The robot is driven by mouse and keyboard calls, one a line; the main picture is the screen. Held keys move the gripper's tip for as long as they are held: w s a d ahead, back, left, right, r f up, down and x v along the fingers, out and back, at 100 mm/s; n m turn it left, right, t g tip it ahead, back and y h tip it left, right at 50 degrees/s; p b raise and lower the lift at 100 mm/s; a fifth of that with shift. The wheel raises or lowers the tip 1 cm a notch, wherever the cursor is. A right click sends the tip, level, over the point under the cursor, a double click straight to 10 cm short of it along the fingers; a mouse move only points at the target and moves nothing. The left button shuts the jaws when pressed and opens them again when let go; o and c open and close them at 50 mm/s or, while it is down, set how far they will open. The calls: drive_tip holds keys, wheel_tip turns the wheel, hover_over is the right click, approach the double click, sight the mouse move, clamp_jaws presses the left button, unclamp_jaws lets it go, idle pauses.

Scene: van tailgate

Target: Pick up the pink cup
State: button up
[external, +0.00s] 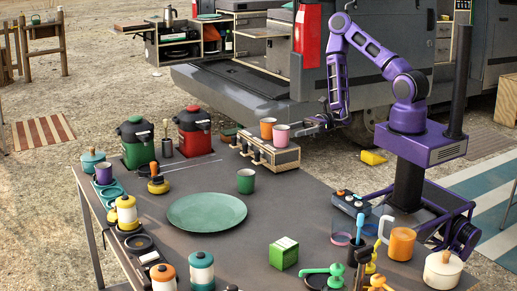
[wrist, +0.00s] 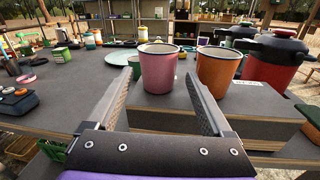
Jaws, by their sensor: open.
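The pink cup (external: 281,136) stands upright on a small wooden box with dark knobs (external: 262,154), beside an orange cup (external: 267,128). In the wrist view the pink cup (wrist: 158,70) is straight ahead, just beyond the fingertips, with the orange cup (wrist: 216,70) close at its right. My gripper (external: 310,130) is at the right of the pink cup in the external view. In the wrist view my gripper (wrist: 157,92) is open, with its two fingers spread and nothing between them. The fingers do not appear to surround the cup.
Red (external: 194,132) and dark green (external: 135,143) lidded containers stand left of the box. A green cup (external: 246,181) and a large green plate (external: 207,211) are on the table in front. The van tailgate (external: 230,95) is behind. Jars and small items crowd the table's left and right edges.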

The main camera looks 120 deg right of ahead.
sight(276, 134)
drive_tip(key=w, duration=0.3)
drive_tip(key=shift+w+a, duration=0.25)
drive_tip(key=shift+w, duration=0.05)
drive_tip(key=shift+w+a+r, duration=0.1)
drive_tip(key=shift+w+a, duration=0.05)
drive_tip(key=shift+w, duration=0.75)
drive_tip(key=shift+w+a+r, duration=0.1)
drive_tip(key=shift+w+a, duration=0.1)
drive_tip(key=shift+w, duration=0.7)
drive_tip(key=shift+w+a, duration=0.15)
drive_tip(key=shift+w, duration=0.75)
drive_tip(key=c, duration=1.1)
drive_tip(key=shift+c, duration=0.2)
drive_tip(key=shift+r, duration=0.1)
